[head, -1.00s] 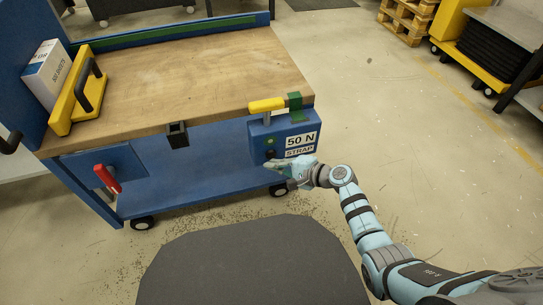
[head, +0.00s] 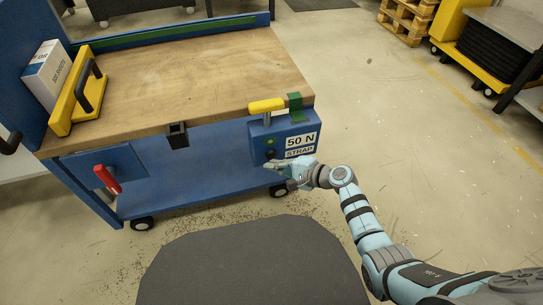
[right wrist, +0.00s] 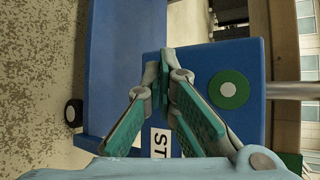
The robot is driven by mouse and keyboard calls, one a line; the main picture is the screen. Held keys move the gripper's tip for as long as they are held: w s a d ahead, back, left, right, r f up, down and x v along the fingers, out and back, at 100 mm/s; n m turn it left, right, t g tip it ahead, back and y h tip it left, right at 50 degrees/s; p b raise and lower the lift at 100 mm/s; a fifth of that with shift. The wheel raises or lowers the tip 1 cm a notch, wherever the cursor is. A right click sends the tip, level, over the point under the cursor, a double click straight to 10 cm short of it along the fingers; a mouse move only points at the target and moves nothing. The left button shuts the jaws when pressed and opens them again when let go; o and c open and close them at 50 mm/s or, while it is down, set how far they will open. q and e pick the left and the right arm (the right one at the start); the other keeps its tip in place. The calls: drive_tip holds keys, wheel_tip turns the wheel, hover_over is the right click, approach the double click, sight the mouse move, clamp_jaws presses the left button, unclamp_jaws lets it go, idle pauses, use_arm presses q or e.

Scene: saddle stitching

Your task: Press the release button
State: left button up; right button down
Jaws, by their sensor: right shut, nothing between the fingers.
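The blue strap box (head: 262,133) hangs at the right front corner of the workbench, with a "50 N STRAP" label. Its front carries a round green piece (head: 270,142) and a small dark button-like spot (head: 270,154) below it; I cannot tell which is the release button. The green piece has a pale centre in the right wrist view (right wrist: 229,90). My right gripper (head: 268,164) is shut and empty, its tips just in front of the box, below the dark spot. In the right wrist view its fingertips (right wrist: 165,58) cover part of the box; contact is unclear. My left gripper is out of view.
A yellow handle (head: 267,105) and green strap (head: 296,106) sit above the box. A red lever (head: 107,179) is at the bench's left front. A black clip (head: 177,135) is on the front edge.

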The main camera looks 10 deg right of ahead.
drive_tip(key=shift+w, duration=0.4)
drive_tip(key=shift+w+b, duration=0.5)
drive_tip(key=shift+b, duration=0.15)
idle(0.5)
drive_tip(key=shift+s, duration=0.1)
drive_tip(key=shift+s+p, duration=0.75)
drive_tip(key=shift+s, duration=0.05)
